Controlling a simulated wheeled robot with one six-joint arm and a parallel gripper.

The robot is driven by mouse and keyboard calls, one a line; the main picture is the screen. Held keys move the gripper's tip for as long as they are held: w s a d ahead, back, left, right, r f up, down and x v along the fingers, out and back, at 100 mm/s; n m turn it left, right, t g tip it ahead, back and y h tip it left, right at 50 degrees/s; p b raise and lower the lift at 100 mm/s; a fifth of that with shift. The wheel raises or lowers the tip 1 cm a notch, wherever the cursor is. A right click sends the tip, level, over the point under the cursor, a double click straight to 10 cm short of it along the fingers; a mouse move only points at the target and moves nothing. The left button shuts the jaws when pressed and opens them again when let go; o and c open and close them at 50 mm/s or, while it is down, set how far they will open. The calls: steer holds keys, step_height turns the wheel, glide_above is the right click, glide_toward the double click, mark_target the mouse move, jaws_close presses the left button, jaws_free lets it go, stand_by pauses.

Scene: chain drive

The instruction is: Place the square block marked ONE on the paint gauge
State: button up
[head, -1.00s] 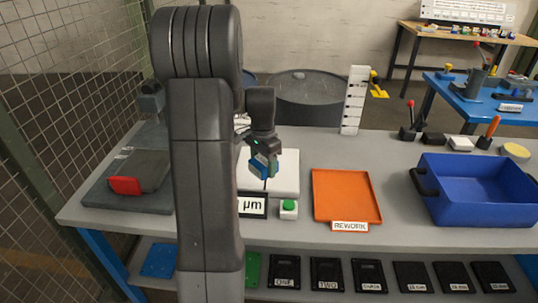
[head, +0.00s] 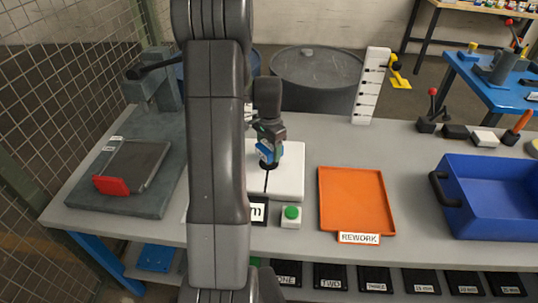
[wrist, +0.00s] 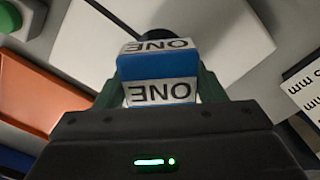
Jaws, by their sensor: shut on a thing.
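My gripper (head: 268,146) is shut on a blue square block with white labels reading ONE (wrist: 158,68). The block also shows as a small blue patch in the head view (head: 265,153). The label text appears upside down in the wrist view. The block is over the white plate of the paint gauge (head: 291,185), near a dark round part with a cable. I cannot tell whether the block touches anything below. The gauge's display (head: 258,211), partly reading "m", is partly hidden by my arm.
A green button on a white box (head: 291,216) stands in front of the plate. An orange REWORK tray (head: 355,202) lies to the right, then a blue bin (head: 495,200). A grey slab with a red-ended part (head: 112,185) is at left. A white scale (head: 371,88) stands behind.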

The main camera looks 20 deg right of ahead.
mark_target(269, 145)
steer(key=shift+f, duration=1.75)
steer(key=shift+f, duration=0.1)
steer(key=shift+f, duration=0.15)
steer(key=o, duration=1.2)
steer(key=shift+o, duration=0.2)
step_height(269, 145, up, 12)
steer(key=shift+r, duration=0.25)
steer(key=shift+s, duration=0.1)
